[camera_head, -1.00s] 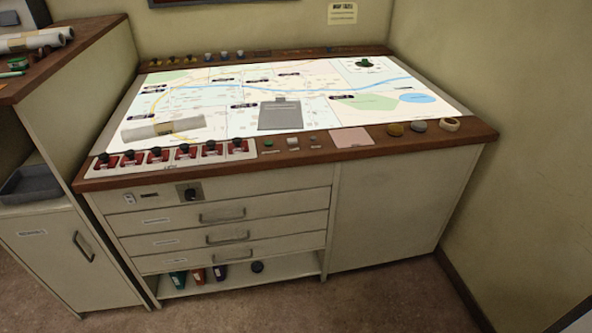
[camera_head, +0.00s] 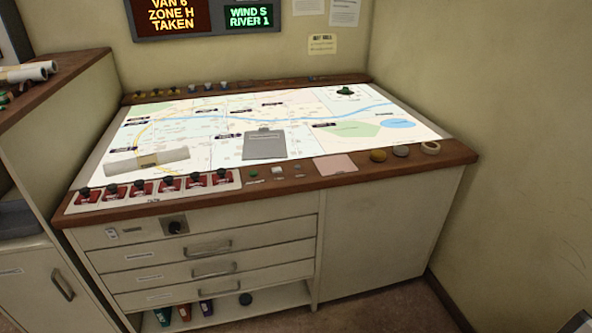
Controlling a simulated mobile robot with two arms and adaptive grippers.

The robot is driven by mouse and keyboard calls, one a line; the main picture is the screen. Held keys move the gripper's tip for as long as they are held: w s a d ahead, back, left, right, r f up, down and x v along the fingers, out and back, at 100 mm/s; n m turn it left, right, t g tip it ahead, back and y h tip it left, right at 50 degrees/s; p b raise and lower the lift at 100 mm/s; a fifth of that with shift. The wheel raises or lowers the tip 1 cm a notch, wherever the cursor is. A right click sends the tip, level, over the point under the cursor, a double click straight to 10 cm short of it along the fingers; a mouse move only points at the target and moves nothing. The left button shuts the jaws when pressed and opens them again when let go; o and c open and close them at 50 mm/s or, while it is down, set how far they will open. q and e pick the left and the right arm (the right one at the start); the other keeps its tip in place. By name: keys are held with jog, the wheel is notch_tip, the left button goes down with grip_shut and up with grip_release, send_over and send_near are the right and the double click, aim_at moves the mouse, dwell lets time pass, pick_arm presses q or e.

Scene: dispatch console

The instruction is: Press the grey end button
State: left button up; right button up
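On the wooden front rim of the map table (camera_head: 400,166), right of the red switches, sit a small green button (camera_head: 253,174), a white block-like control (camera_head: 278,173) and a small grey button (camera_head: 298,170). The grey one is the rightmost of these three, just left of a pink sheet (camera_head: 335,164). It is too small to tell whether it is pressed.
A row of red switches (camera_head: 142,188) lines the front left of the table. Round items (camera_head: 378,155) sit at the right rim. Carpet in front is clear.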

pick_arm(q)
jog(key=shift+c, duration=0.2)
grip_shut()
dwell(1.3)
